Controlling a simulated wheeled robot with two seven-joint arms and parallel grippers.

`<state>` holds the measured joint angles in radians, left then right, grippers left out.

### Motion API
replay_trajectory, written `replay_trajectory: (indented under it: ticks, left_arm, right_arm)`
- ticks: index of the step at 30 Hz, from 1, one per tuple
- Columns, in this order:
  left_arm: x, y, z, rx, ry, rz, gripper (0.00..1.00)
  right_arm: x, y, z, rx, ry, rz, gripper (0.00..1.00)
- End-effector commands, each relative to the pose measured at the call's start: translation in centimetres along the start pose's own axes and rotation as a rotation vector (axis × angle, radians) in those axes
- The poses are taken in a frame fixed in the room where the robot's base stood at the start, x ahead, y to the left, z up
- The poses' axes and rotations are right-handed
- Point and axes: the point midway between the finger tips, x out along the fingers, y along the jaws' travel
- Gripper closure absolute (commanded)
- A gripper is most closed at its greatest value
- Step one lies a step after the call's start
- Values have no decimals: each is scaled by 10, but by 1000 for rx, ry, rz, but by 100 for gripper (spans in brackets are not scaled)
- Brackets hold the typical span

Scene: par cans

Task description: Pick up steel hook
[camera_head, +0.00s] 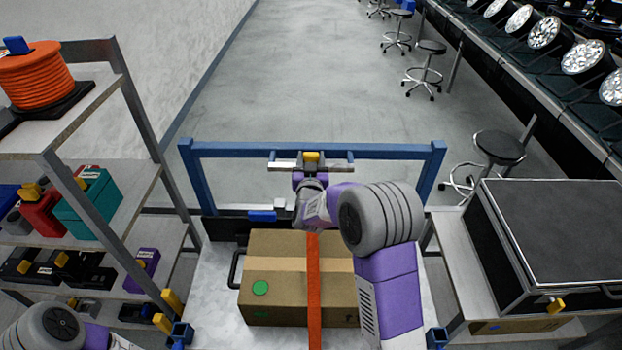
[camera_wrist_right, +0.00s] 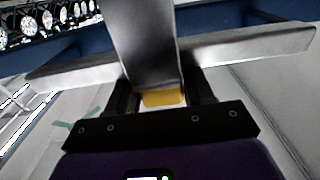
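The steel hook (camera_head: 283,167) is a bright metal piece with a crossbar and a yellow tab (camera_head: 311,157), in front of the blue rail. In the right wrist view the hook (camera_wrist_right: 145,45) shows as a wide steel plate with a long crossbar behind it. My right gripper (camera_head: 310,178) reaches up to it. In the wrist view the two dark fingers (camera_wrist_right: 163,95) stand on either side of the yellow tab, which fills the gap between them. Whether the hook touches the rail is unclear. My left gripper is out of view; only part of the left arm shows at lower left.
A blue-framed cart (camera_head: 205,150) carries a cardboard box (camera_head: 270,290) with an orange strap (camera_head: 314,270). A shelf (camera_head: 75,110) with an orange cable reel (camera_head: 35,75) is at left. A black case (camera_head: 560,225) and stools (camera_head: 499,147) are at right.

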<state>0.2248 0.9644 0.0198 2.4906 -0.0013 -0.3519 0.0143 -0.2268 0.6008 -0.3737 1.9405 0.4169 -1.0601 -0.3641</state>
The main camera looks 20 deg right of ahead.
Motion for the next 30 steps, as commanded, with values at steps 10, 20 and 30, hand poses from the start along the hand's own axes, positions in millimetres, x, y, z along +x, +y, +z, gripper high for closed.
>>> replay_trajectory:
  ticks: [10, 20, 30]
  left_arm:
    - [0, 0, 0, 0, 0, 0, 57]
    - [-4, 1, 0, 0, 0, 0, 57]
    - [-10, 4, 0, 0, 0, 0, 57]
  right_arm:
    - [0, 0, -1, 1, 2, 0, 100]
    - [0, 0, -13, 3, 4, 1, 100]
    - [-29, 0, -36, 1, -1, -2, 100]
